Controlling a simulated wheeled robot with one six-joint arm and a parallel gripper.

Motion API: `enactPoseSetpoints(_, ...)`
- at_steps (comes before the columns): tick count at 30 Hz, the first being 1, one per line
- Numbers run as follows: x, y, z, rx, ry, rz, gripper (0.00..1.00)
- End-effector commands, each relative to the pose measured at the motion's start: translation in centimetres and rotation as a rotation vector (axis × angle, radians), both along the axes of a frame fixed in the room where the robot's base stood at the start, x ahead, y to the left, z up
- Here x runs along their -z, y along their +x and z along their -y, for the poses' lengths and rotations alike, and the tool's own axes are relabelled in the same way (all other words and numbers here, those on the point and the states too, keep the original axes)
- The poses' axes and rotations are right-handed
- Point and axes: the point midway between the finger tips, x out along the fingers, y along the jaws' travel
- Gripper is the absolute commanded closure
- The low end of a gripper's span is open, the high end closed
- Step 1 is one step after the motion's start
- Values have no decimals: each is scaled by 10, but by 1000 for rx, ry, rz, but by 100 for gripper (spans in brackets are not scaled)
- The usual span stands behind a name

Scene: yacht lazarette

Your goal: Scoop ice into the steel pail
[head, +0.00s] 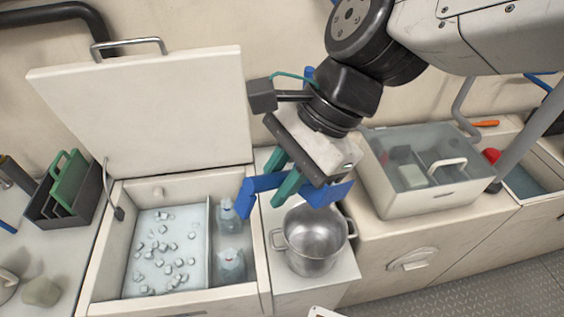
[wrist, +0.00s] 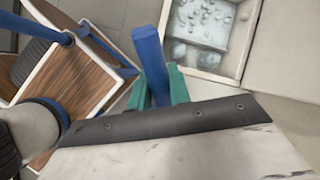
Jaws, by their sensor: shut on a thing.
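The steel pail (head: 313,241), open at the top with two side handles, stands on a pale ledge right of the ice box. Loose ice cubes (head: 164,245) lie scattered in the left compartment of the open ice box (head: 196,302). My gripper (head: 275,187), with teal fingers, is shut on a blue scoop (head: 247,197), above the strip between box and pail. The scoop's right part (head: 334,191) is over the pail's back rim, apart from it. In the wrist view a blue part of the scoop (wrist: 150,62) rises between the fingers. I cannot tell whether it carries ice.
The box's white lid (head: 150,105) stands raised behind it. Two clear bottles (head: 229,262) fill its narrow right compartment. A lidded clear-topped bin (head: 425,180) stands right of the pail. A dark rack with a green board (head: 70,180) is at left.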

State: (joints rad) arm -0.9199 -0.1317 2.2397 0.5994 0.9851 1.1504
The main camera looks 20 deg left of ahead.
Motion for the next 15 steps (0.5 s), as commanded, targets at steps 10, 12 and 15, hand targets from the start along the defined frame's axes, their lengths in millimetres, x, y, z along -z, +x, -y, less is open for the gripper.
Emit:
enactPoseSetpoints(10,35,5,3,1,30,-62,100)
enactPoseSetpoints(12,42,6,3,1,36,-74,100)
enactPoseSetpoints(15,52,7,3,-1,45,-91,100)
